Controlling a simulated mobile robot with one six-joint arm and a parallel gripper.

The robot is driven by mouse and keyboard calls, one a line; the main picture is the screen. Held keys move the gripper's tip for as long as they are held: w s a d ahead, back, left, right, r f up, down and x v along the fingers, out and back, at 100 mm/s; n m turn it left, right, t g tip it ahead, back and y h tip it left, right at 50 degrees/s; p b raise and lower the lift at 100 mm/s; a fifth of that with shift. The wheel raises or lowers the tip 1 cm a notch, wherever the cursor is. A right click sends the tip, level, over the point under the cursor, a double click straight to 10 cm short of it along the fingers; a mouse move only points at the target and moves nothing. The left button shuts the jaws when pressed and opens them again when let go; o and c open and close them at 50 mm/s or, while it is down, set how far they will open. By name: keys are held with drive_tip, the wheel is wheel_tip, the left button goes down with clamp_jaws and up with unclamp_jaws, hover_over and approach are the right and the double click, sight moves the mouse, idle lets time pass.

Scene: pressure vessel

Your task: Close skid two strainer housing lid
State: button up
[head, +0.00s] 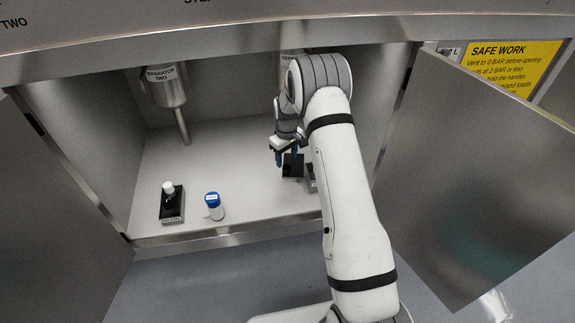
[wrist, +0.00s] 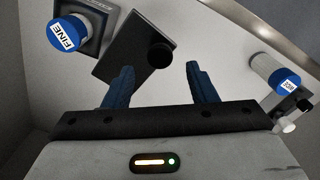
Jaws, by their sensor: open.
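A dark square plate with a round black knob, which looks like the strainer housing lid (wrist: 122,42), lies ahead of my gripper (wrist: 159,68) in the wrist view. The lid also shows in the head view (head: 292,166), just below my gripper (head: 287,158). The grey square housing (wrist: 98,18) adjoins the lid, with a blue-capped part marked FINE (wrist: 68,33) in it. The lid stands off the housing, open. In the head view the housing (head: 311,180) is mostly hidden by my arm. My blue fingers are open and apart, with the knob beyond the gap between them; contact is not visible.
A blue-capped jar (head: 213,206) and a black-based stand with a white knob (head: 171,203) are on the cabinet floor at left. The separator two vessel (head: 166,88) hangs at the back left. Open doors (head: 480,170) flank the cabinet. The middle floor is clear.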

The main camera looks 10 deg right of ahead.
sight(287, 167)
wheel_tip(287, 167, down, 4)
drive_tip(key=shift+f+b, duration=0.1)
drive_tip(key=shift+b, duration=0.4)
drive_tip(key=shift+c, duration=0.5)
clamp_jaws()
